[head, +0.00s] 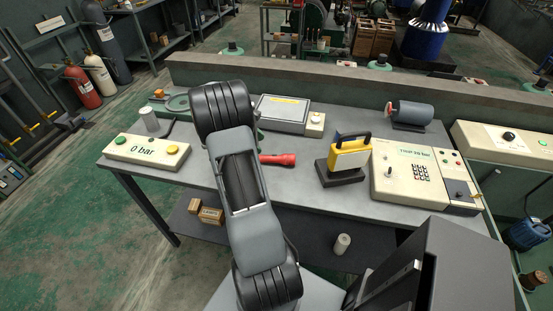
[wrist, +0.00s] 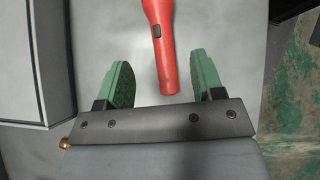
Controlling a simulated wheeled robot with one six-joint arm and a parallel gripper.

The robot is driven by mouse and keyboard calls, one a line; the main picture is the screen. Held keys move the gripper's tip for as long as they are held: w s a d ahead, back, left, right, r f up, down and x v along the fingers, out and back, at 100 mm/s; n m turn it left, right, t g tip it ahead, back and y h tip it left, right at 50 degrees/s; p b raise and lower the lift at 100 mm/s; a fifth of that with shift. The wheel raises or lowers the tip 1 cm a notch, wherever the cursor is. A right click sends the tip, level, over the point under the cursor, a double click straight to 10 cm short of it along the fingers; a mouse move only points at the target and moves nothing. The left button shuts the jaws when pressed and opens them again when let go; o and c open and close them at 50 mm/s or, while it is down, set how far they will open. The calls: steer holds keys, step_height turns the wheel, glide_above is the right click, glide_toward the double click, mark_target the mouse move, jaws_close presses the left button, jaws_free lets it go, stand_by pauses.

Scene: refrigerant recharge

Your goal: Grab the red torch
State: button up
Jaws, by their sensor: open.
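The red torch (head: 278,160) lies on the grey table in the head view, just right of my arm. In the wrist view the torch (wrist: 162,45) points down toward my gripper, with a dark switch on its body and its upper end cut off by the frame. My gripper (wrist: 163,90) is open, with its two green fingers spread apart. The torch's near end sits between the fingertips in the picture, with a gap on each side. I cannot tell the height between them. In the head view my gripper is hidden behind my arm.
The table (head: 310,195) also holds a grey-lidded box (head: 283,112), a yellow device on a black stand (head: 347,158), a keypad console (head: 415,172), a "0 bar" panel (head: 145,151) and a dark cylinder (head: 411,113). Bare tabletop lies in front of the torch.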

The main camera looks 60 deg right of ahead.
mark_target(274, 156)
steer(key=shift+p+x, duration=0.6)
steer(key=shift+x, duration=3.95)
steer(key=shift+c, duration=0.2)
steer(key=c, duration=1.1)
